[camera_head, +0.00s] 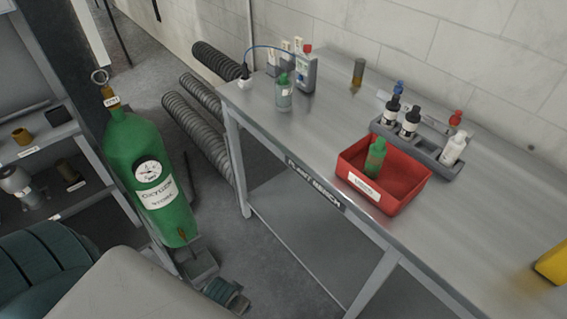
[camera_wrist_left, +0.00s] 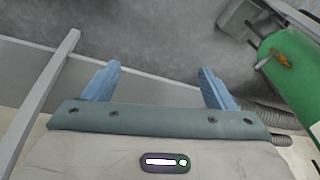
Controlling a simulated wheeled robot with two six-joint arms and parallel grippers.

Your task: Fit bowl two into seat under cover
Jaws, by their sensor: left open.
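I cannot tell which thing is bowl two, and no seat under a cover can be made out with certainty. Small cup-like things in the head view are a clear jar with a green top (camera_head: 284,100) and an amber cup (camera_head: 358,72), both on the bench. A brown cup (camera_head: 21,137) sits on the left shelf. My left gripper (camera_wrist_left: 158,72) shows in the wrist view with its two blue fingers wide apart. Nothing is between them; grey floor shows beyond. My right gripper is in neither view.
A metal bench (camera_head: 480,225) runs along the wall. It holds a red bin (camera_head: 408,192) with a green bottle (camera_head: 376,157), a bottle rack (camera_head: 425,150) and a grey unit (camera_head: 306,75). A green oxygen cylinder (camera_head: 140,150) stands left, before ribbed hoses (camera_head: 190,125).

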